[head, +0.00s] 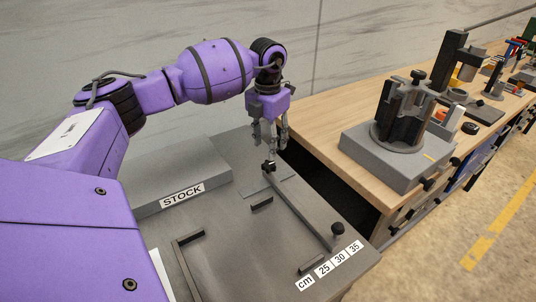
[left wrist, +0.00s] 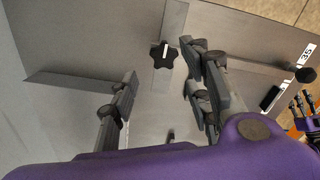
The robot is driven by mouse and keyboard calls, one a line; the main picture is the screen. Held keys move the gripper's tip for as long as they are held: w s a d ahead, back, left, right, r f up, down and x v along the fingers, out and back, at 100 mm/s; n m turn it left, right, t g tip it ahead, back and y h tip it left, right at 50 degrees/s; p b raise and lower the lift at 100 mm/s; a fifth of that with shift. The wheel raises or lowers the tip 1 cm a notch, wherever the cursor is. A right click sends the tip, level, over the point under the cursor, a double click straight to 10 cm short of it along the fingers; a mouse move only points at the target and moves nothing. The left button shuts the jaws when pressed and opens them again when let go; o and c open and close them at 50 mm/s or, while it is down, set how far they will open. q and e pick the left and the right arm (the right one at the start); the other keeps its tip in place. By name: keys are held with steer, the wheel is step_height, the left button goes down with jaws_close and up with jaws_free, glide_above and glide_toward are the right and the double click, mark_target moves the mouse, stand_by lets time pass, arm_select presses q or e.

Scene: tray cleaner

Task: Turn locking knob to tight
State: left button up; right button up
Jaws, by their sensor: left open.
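The black star-shaped locking knob (left wrist: 164,56) has a white line on top and shows between my left gripper's fingers in the left wrist view. In the head view the knob (head: 269,167) sits on the grey stock plate (head: 225,240), at the far end of a long bar (head: 302,212). My left gripper (head: 270,147) points down just above the knob, with its fingers open on either side. In the left wrist view the gripper (left wrist: 163,68) is empty; I cannot tell whether a finger touches the knob.
A second black knob (head: 337,228) stands at the bar's near end. A raised block labelled STOCK (head: 170,180) lies to the left. A wooden bench (head: 325,115) at the right carries a grey fixture (head: 385,155) and other devices. A wall stands behind.

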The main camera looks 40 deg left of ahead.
mark_target(268, 163)
arm_select(q)
step_height(268, 163, down, 6)
steer(key=shift+s+f, duration=0.1)
steer(key=shift+f, duration=0.3)
steer(key=c, duration=1.1)
steer(key=shift+o, duration=0.2)
